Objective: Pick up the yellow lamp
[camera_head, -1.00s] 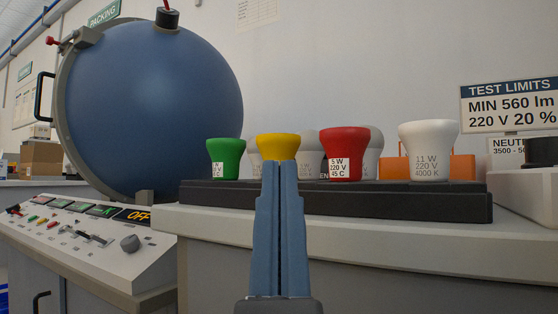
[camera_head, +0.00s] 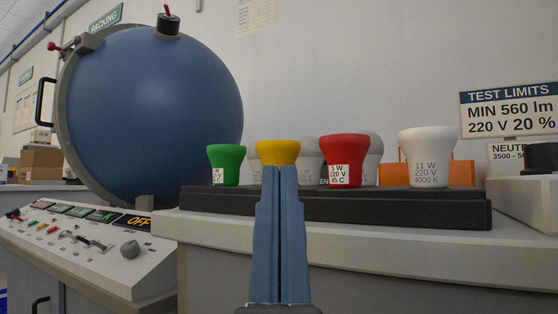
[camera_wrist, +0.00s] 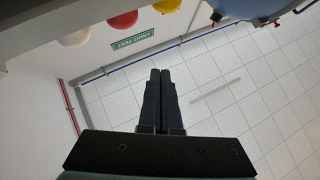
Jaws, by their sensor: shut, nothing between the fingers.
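The yellow lamp (camera_head: 278,151) stands in a dark tray (camera_head: 400,208) on the bench, between a green lamp (camera_head: 226,164) and a red lamp (camera_head: 344,160). My gripper (camera_head: 279,172) is shut and empty. Its fingertips overlap the lower part of the yellow lamp in the head view and hide it. I cannot tell from that view how far apart they are in depth. In the wrist view the yellow lamp (camera_wrist: 166,5) shows at the top edge, apart from the fingertips of my gripper (camera_wrist: 160,72).
A white lamp (camera_head: 428,156) stands at the right of the tray, with grey lamps (camera_head: 308,152) behind. A big blue sphere (camera_head: 150,110) and a control panel (camera_head: 90,240) are at the left. A limits sign (camera_head: 510,108) is at the right.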

